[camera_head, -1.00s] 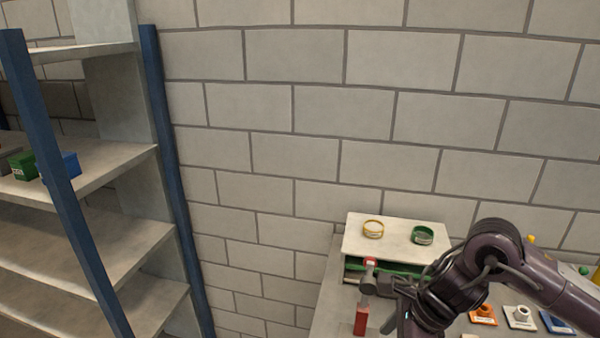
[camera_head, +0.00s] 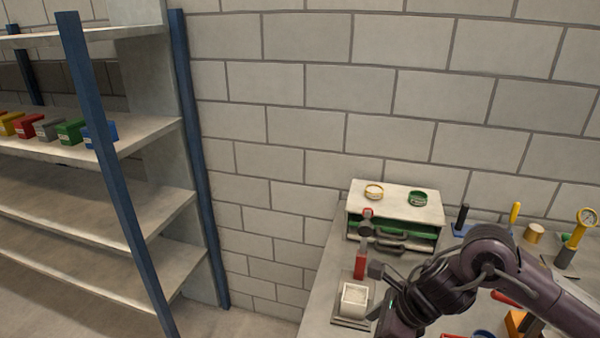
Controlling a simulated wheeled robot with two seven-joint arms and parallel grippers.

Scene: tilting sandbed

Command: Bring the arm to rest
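My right arm comes in from the lower right over the workbench (camera_head: 318,297). Its dark gripper (camera_head: 380,291) is at the arm's left end, beside a small white square container (camera_head: 354,298) with pale contents. The gripper is small and partly hidden by the wrist, so its finger opening is unclear. I see nothing clearly held in it. My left arm and gripper are not in view.
Tools line the bench's right side. A blue-posted shelf (camera_head: 150,133) with several coloured bins stands left.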

